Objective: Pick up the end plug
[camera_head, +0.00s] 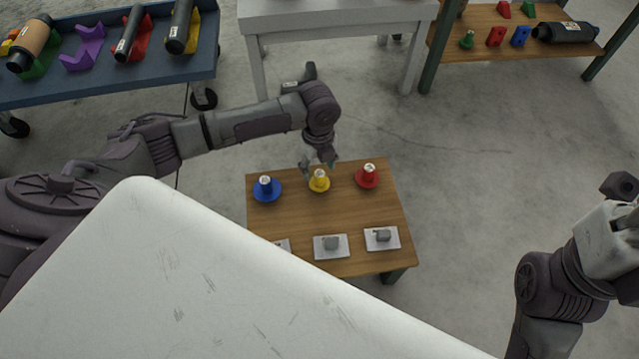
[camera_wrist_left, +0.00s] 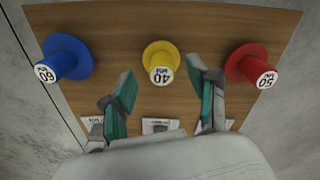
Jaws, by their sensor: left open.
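Three flanged end plugs stand upright on a small wooden table: a blue one (camera_head: 267,191) labelled 60, a yellow one (camera_head: 319,182) labelled 40 and a red one (camera_head: 368,178) labelled 50. My left gripper (camera_head: 318,164) is open and empty, pointing down above the yellow plug. In the left wrist view the yellow plug (camera_wrist_left: 161,62) shows between and just beyond the fingertips. The blue plug (camera_wrist_left: 64,58) is left of the fingers and the red plug (camera_wrist_left: 250,65) right, close to one finger.
The wooden table (camera_head: 290,220) also bears white cards with small grey pieces (camera_head: 331,244); one card is partly hidden by my white body panel. A blue cart (camera_head: 110,80) with mufflers, a white table (camera_head: 335,15) and a wooden shelf (camera_head: 480,50) stand behind. Floor right of the table is clear.

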